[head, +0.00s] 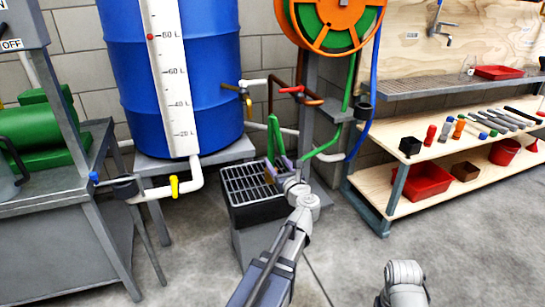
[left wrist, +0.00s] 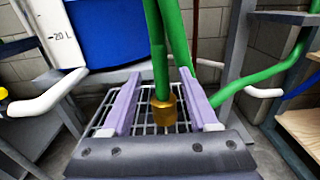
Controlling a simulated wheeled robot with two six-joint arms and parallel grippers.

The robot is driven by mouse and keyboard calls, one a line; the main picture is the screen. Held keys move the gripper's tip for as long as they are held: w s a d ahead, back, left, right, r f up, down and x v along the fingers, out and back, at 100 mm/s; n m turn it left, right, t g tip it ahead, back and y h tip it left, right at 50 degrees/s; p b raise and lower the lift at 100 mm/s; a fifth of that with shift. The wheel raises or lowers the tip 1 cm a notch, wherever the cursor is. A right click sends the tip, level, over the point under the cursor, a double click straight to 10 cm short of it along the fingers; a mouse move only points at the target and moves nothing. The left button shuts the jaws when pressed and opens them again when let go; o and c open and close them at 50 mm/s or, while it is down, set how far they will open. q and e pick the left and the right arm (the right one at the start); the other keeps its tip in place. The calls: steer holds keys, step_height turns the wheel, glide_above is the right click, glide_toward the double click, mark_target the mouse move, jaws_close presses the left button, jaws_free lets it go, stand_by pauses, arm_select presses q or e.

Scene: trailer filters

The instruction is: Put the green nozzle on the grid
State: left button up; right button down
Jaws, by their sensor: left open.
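The green nozzle is a green hose end (head: 274,135) with a brass tip (left wrist: 163,110). It stands roughly upright over the grid in the left wrist view. The grid (head: 245,184) is a metal grating on a black box below the blue barrel. My left gripper (head: 278,168) is open, at the right side of the grid. In the left wrist view its two purple fingers lie on either side of the nozzle, with gaps to both. I cannot tell whether the brass tip touches the grid. My right gripper is out of view; only a grey part of my right arm shows.
The blue barrel (head: 205,75) stands on a grey stand behind the grid. A pipe with a yellow valve (head: 174,186) is left of it. An orange hose reel (head: 335,22) hangs above. A wooden workbench (head: 465,140) with tools is at right. The floor in front is clear.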

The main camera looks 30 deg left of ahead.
arm_select(q)
steer(key=v, duration=0.6)
stand_by(0.4)
